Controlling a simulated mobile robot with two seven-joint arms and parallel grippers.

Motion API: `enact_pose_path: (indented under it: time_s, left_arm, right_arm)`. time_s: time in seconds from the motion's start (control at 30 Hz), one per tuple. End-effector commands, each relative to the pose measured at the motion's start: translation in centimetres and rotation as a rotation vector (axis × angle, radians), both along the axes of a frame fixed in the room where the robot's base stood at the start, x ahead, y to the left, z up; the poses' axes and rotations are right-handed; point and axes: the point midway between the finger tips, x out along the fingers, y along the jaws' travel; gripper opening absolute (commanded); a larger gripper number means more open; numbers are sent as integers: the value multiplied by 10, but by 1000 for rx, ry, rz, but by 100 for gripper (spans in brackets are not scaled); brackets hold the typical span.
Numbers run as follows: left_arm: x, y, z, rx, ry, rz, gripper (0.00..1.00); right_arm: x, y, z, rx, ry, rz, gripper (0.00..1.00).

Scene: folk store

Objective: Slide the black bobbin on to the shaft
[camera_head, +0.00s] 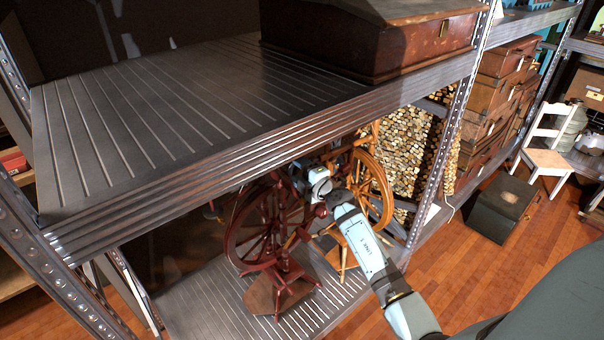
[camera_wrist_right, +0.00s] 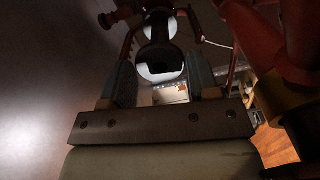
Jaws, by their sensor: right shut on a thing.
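A dark red-brown spinning wheel (camera_head: 268,235) and a lighter golden-brown spinning wheel (camera_head: 372,190) stand side by side on the lower shelf. My right arm reaches in under the upper shelf, and my right gripper (camera_wrist_right: 160,78) is beside the dark wheel's top. In the right wrist view its two fingers are shut on the black bobbin (camera_wrist_right: 158,58), whose round dark end shows between them. Dark red wooden parts (camera_wrist_right: 285,45) are close by in that view. The shaft cannot be made out clearly in either view. My left gripper is not in view.
The metal upper shelf (camera_head: 150,110) overhangs the wheels, with a wooden box (camera_head: 370,45) on it. Perforated uprights (camera_head: 445,130) flank the opening. Stacked firewood (camera_head: 408,140) is behind. A dark chest (camera_head: 503,208) and a white chair (camera_head: 545,150) stand right on open wooden floor.

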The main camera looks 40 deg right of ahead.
Motion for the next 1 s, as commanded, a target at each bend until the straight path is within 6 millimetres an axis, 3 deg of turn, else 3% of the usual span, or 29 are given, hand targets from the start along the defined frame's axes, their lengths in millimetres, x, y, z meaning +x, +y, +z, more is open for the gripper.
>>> enact_pose_path:
  time_s: [0.53, 0.6, 0.7, 1.0]
  left_arm:
    - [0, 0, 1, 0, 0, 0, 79]
    - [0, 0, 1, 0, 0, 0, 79]
    - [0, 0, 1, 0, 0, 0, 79]
    - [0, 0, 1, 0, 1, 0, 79]
  right_arm:
    - [9, 1, 0, 0, 0, 0, 44]
    - [9, 1, 0, 0, 0, 0, 67]
    - [9, 1, 0, 0, 0, 0, 85]
    - [7, 0, 0, 0, 0, 0, 85]
